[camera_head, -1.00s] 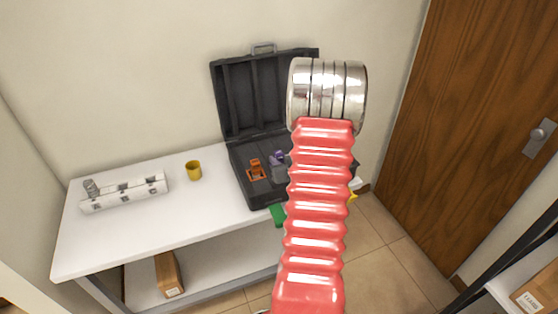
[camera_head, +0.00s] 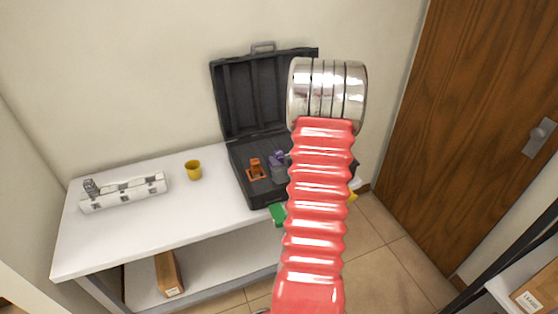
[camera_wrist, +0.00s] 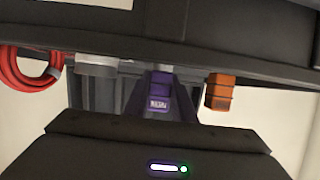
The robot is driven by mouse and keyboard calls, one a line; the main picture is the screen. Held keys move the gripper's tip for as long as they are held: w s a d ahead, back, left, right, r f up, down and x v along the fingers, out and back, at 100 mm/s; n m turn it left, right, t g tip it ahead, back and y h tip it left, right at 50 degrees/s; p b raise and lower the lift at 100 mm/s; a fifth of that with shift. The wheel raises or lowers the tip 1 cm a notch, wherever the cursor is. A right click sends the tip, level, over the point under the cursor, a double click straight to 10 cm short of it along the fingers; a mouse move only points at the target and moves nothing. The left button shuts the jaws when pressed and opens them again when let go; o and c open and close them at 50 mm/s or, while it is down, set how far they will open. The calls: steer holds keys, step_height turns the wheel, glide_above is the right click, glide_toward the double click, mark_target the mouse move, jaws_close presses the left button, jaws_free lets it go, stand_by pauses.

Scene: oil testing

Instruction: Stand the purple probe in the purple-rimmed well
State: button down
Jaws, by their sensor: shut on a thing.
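In the wrist view my gripper (camera_wrist: 160,98) is shut on the purple probe (camera_wrist: 158,102), a small block with a pale label, between its dark fingers. In the head view a small purple part (camera_head: 278,155) shows over a grey body in the open black case (camera_head: 262,196), just left of my red arm. My arm hides most of the gripper there. The white block (camera_head: 122,192) with dark square marks lies at the left end of the table. I cannot make out a purple rim on it or elsewhere.
An orange piece (camera_head: 256,170) sits in the case beside the purple part; an orange block (camera_wrist: 219,92) and a red cable (camera_wrist: 30,70) show in the wrist view. A yellow cup (camera_head: 193,169) stands between case and white block. The white table front (camera_head: 170,225) is clear.

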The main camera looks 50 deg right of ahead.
steer(key=shift+f, duration=0.5)
steer(key=c, duration=1.8)
jaws_free()
steer(key=shift+o, duration=0.2)
steer(key=shift+v, duration=5.55)
